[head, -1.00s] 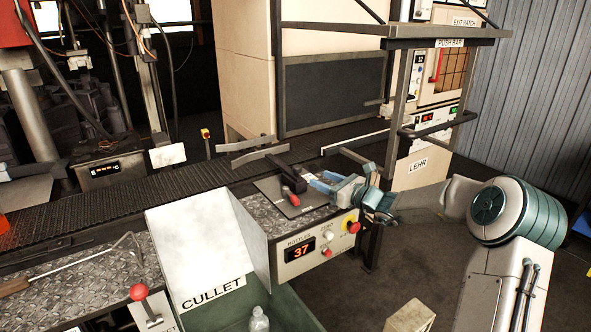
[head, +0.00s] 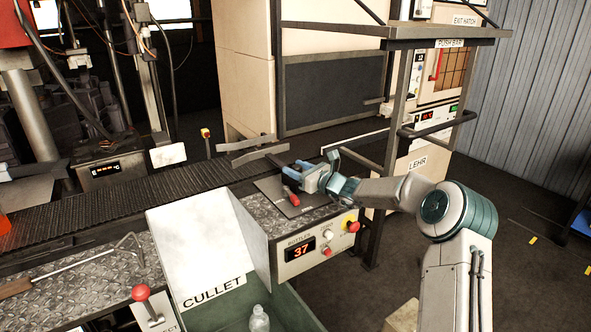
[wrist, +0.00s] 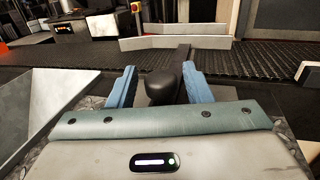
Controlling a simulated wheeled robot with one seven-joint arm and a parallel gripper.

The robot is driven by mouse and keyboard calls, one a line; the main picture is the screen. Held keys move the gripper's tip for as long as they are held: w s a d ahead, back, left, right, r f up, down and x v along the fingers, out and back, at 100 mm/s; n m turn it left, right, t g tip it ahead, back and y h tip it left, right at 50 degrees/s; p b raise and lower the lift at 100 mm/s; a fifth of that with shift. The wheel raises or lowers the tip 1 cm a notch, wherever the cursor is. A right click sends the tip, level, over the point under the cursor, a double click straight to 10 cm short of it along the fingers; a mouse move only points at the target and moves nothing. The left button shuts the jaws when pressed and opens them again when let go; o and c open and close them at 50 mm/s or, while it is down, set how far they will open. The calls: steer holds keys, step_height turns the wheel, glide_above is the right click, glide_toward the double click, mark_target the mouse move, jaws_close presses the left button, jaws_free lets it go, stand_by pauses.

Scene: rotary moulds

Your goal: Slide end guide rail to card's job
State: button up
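The end guide rail (head: 253,149) shows as pale grey angled plates over the conveyor; it also shows in the wrist view (wrist: 175,43). A dark bar (wrist: 183,53) runs from it toward me and ends in a rounded black knob (wrist: 160,88). My gripper (head: 302,178) is over the dark plate (head: 268,187) at the bar's near end. A red handle part (head: 290,197) shows just below the gripper. I cannot make out a job card or the plate's markings.
The conveyor (head: 150,195) runs behind the plate toward the lehr. A counter panel reading 37 (head: 301,250) with buttons sits in front. The white cullet chute (head: 200,245) is left of it. A frame post (head: 395,150) stands right of my gripper.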

jaws_close()
steer(key=shift+w+a+b, duration=0.15)
steer(key=shift+w+b, duration=0.25)
steer(key=shift+w, duration=0.05)
steer(key=shift+a, duration=0.4)
steer(key=shift+o, duration=1.2)
jaws_free()
steer(key=shift+d, duration=0.25)
steer(key=shift+s+d, duration=0.3)
steer(key=shift+d, duration=0.05)
steer(key=b+v, duration=0.1)
steer(key=v, duration=1.1)
steer(key=shift+s+d, duration=0.25)
steer(key=shift+a+f, duration=0.1)
